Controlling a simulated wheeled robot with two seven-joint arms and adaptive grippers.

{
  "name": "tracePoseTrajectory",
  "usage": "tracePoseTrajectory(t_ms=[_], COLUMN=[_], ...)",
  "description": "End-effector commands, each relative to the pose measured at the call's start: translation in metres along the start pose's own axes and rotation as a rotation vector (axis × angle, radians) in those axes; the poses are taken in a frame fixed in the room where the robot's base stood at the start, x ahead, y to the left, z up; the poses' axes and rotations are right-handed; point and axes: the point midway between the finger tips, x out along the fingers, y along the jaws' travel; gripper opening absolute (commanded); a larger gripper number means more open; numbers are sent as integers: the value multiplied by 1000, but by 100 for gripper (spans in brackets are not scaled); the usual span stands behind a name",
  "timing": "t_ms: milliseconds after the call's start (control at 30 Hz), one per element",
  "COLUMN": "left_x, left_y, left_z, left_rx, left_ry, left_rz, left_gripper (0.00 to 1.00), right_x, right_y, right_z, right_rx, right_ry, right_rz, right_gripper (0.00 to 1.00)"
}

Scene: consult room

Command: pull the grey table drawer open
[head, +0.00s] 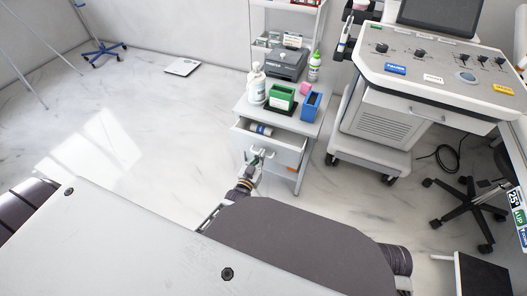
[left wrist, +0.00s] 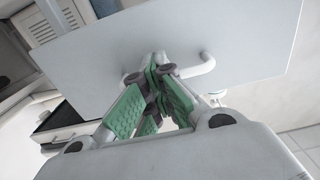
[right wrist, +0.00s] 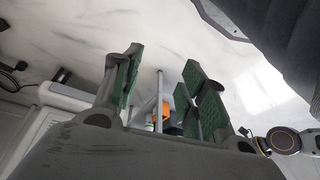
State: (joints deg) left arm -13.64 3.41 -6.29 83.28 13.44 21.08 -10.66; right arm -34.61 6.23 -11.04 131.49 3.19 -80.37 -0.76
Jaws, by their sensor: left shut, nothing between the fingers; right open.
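The grey table (head: 307,125) stands right of centre in the head view. Its upper drawer (head: 272,140) stands partly out, and its inside shows with a small blue-and-white item. My left gripper (head: 258,156) is at the drawer front, shut with nothing between its fingers. In the left wrist view a flat pale front panel (left wrist: 235,40) carries a bar handle (left wrist: 203,66). The green-padded fingertips of my left gripper (left wrist: 158,72) meet at the handle's left part and hide some of it; contact cannot be told. My right gripper (right wrist: 160,90) is open and empty, away from the drawer.
On the tabletop stand a white bottle (head: 257,85), a green box (head: 281,97) and a blue box (head: 311,106). A wheeled machine cart (head: 385,125) is close on the right. The floor (head: 165,130) left of the table is clear.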

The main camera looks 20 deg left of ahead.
Motion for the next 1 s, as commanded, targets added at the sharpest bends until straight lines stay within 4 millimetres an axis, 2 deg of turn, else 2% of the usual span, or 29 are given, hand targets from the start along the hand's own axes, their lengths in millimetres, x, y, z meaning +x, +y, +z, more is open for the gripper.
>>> tracePoseTrajectory(t_ms=[300,867,1000], left_x=[-41,-98,-112], left_y=[-3,-3,-3], left_z=[1,1,2], left_rx=[3,2,3], left_ry=[-9,-8,-9], left_rz=[-3,-3,-3], left_gripper=[0,0,0], right_x=[24,57,78], right_y=[7,16,22], right_z=[12,35,41], right_rx=[6,11,12], right_ry=[-61,-137,-128], right_rz=[15,35,44], right_gripper=[42,42,42])
